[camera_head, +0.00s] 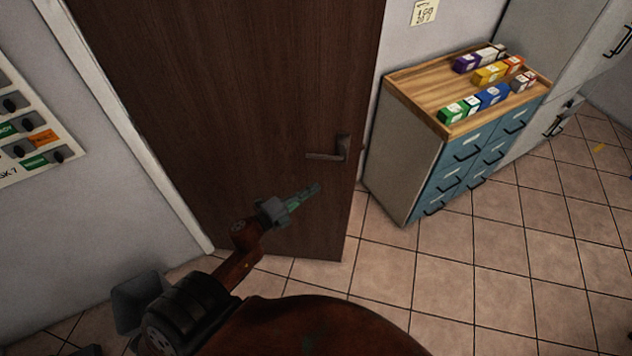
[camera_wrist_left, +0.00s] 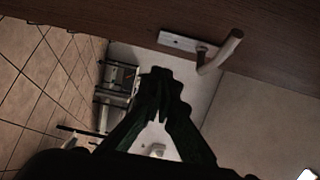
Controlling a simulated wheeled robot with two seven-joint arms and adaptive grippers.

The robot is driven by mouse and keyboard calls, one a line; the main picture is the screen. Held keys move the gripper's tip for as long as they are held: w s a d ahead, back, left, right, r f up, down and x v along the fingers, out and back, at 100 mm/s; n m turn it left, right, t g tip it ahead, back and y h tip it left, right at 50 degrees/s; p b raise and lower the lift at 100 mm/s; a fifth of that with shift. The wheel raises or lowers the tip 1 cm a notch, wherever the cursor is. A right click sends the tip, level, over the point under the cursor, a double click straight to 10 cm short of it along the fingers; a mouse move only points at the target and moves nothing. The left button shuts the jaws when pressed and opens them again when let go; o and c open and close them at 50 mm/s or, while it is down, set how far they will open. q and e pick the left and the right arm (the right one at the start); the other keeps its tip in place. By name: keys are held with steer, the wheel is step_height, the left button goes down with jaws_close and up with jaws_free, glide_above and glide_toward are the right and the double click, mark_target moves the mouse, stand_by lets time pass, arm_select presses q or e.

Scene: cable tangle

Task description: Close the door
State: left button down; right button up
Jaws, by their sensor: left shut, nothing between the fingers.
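The dark brown wooden door (camera_head: 240,95) fills the upper middle of the head view and stands ajar. Its free right edge juts out from the wall line. Its lever handle (camera_head: 330,155) is near that edge; it also shows in the left wrist view (camera_wrist_left: 222,52). My left gripper (camera_head: 316,188) is shut and empty, in front of the door and below the handle in the head view. Its fingertips (camera_wrist_left: 160,75) look apart from the handle in the wrist view. My right gripper is not in view.
A blue-drawered cabinet (camera_head: 402,165) with several coloured boxes on its wooden top stands right of the door. A tall grey cabinet (camera_head: 575,40) stands beyond it. A labelled panel (camera_head: 30,125) hangs on the left wall. Tiled floor (camera_head: 470,270) is clear at the right front.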

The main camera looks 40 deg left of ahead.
mark_target(332, 167)
arm_select(q)
steer(key=x, duration=0.3)
steer(key=a+x, duration=0.1)
steer(key=x, duration=0.3)
steer(key=a+x, duration=0.1)
steer(key=x, duration=0.2)
steer(key=shift+w+d, duration=0.1)
steer(key=shift+w, duration=0.25)
steer(key=shift+w+a, duration=0.35)
steer(key=shift+w, duration=0.2)
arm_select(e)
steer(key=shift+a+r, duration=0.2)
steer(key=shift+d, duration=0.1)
